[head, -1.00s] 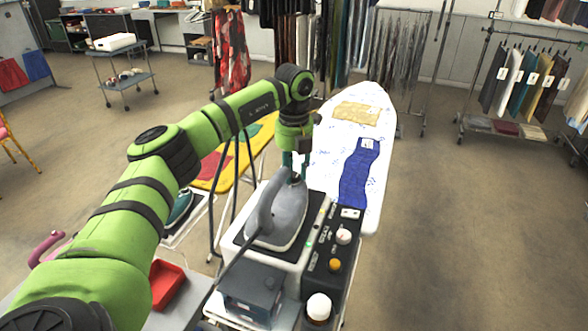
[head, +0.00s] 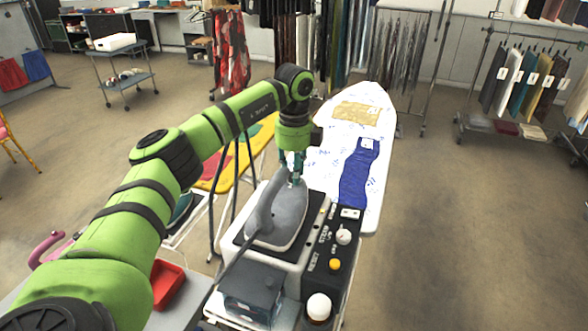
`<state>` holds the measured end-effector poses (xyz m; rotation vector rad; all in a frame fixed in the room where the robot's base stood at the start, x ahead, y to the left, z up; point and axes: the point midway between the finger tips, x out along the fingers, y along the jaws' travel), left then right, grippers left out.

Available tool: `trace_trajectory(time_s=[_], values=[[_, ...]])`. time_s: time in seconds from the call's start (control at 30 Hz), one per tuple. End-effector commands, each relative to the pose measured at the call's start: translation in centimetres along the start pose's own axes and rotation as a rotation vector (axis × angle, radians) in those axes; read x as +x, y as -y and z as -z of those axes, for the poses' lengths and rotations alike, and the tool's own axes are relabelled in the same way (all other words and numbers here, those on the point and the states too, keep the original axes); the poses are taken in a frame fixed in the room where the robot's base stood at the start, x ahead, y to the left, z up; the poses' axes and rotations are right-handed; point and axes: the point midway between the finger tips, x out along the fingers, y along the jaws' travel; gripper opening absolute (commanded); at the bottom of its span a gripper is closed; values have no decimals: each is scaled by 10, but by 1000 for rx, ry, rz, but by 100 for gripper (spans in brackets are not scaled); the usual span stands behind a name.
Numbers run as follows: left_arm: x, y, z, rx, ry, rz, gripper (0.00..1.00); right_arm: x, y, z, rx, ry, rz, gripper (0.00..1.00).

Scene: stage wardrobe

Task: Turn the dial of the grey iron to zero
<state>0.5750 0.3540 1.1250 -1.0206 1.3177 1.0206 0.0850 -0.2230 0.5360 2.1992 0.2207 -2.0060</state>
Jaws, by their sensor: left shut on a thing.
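The grey iron (head: 285,219) rests on the dark plate on top of a white steam station (head: 265,257), its nose pointing away from me. My left gripper (head: 296,177) points down at the nose end of the iron, just ahead of its handle. Its teal fingers are closed on the iron's dial, which they hide. I cannot read the dial's setting. My right gripper is not in view.
The station's front panel has a white knob (head: 343,237) and an orange button (head: 335,264). A white-capped bottle (head: 319,307) stands nearby. A white ironing board (head: 377,213) with blue cloth lies beyond.

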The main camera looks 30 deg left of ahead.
Motion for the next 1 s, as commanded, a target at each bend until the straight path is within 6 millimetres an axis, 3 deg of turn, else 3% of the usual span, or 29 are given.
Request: trace_trajectory(time_s=[0.3, 0.77, 0.8, 0.87, 1.0], values=[[2, -1, 1, -98, -2, -6, 0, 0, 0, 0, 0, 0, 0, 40], [2, -1, 1, -112, -1, -6, 0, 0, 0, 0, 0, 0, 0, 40], [2, -1, 1, -112, -1, -6, 33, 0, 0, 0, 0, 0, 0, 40], [2, -1, 1, -112, -1, -5, 54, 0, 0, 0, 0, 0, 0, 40], [1, 0, 0, -112, -1, -3, 54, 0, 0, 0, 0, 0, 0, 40]])
